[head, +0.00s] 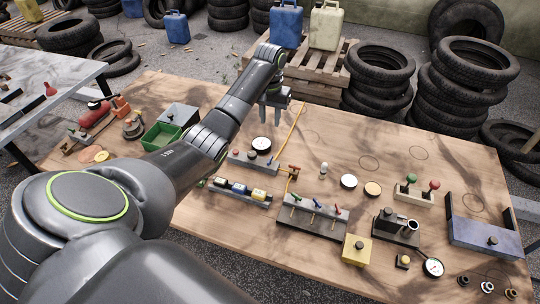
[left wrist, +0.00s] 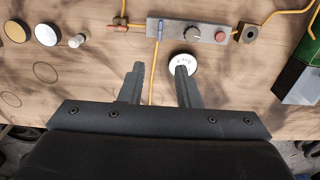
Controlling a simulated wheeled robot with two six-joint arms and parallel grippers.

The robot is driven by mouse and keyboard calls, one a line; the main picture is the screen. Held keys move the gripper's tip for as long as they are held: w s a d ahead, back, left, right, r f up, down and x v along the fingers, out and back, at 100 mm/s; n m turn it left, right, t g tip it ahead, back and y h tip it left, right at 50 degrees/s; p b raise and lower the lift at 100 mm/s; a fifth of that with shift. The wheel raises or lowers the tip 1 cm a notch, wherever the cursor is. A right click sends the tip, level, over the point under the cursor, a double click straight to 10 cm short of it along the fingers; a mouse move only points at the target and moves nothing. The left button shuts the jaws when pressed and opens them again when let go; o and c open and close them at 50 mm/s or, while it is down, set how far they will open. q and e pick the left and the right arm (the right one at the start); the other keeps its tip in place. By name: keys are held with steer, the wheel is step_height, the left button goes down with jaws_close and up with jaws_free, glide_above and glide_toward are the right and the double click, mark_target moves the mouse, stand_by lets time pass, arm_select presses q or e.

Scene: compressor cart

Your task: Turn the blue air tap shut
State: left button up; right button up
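A grey bar (left wrist: 190,31) lies on the wooden table and carries a knob and a red button. At its left end in the left wrist view is a blue lever (left wrist: 160,28), lying across the bar in line with a yellow hose. A second block (head: 312,217) in the head view has several small levers, one of them blue (head: 317,203). I cannot tell which is the air tap. My left gripper (head: 274,116) is open and empty, above the far table edge. Its fingertips (left wrist: 159,67) sit below the blue lever in the left wrist view, apart from it.
A white round gauge (left wrist: 182,63) lies under the right-hand finger in the wrist view. A copper-coloured fitting (head: 293,171) stands beside the bar. A green bin (head: 162,135) is to the left, a yellow box (head: 357,249) nearer. Bare wood shows right of the hose.

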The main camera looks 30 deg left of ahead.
mark_target(270, 159)
arm_select(q)
step_height(270, 159, down, 17)
steer(key=shift+f, duration=0.15)
stand_by(0.5)
jaws_close()
